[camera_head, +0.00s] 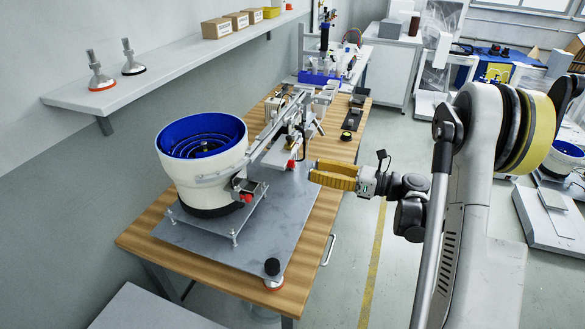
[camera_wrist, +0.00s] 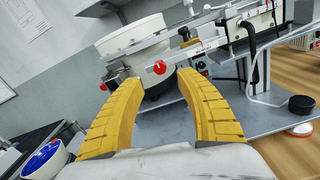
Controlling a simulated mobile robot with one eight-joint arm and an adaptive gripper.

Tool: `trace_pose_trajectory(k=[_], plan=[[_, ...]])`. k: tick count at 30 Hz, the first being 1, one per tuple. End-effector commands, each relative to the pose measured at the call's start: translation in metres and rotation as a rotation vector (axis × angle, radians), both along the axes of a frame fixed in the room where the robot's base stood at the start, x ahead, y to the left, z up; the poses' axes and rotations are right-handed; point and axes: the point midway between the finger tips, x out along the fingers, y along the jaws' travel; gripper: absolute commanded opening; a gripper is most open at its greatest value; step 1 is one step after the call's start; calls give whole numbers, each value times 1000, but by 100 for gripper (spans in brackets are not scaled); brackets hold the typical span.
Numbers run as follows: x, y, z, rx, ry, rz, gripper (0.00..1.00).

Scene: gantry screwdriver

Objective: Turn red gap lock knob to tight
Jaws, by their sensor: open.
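A round red knob (camera_wrist: 159,67) with a small white mark shows in the wrist view, on the front of a pale rail. It appears between and beyond the tips of my gripper (camera_wrist: 160,80). In the head view, a red knob (camera_head: 291,164) sits just left of my gripper (camera_head: 312,173), at the side of the rail mechanism. The yellow fingers are spread with nothing between them, and they look apart from the knob. Lettering on the knob or rail is too small to read.
Another red knob (camera_head: 247,197) is by the white bowl feeder with blue inside (camera_head: 180,175). A metal plate (camera_head: 215,245) lies on the wooden table (camera_head: 150,243). A black round part (camera_wrist: 301,104) is at the right in the wrist view.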

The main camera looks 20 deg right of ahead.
Motion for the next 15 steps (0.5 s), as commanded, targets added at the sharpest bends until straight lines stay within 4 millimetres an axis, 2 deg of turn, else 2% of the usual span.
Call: trace_pose_trajectory(k=[1,6,10,15], plan=[[6,10,-2,0,0,4,43],[25,36,-2,1,0,3,43],[35,49,-1,2,0,1,43],[41,57,0,3,0,0,43]])
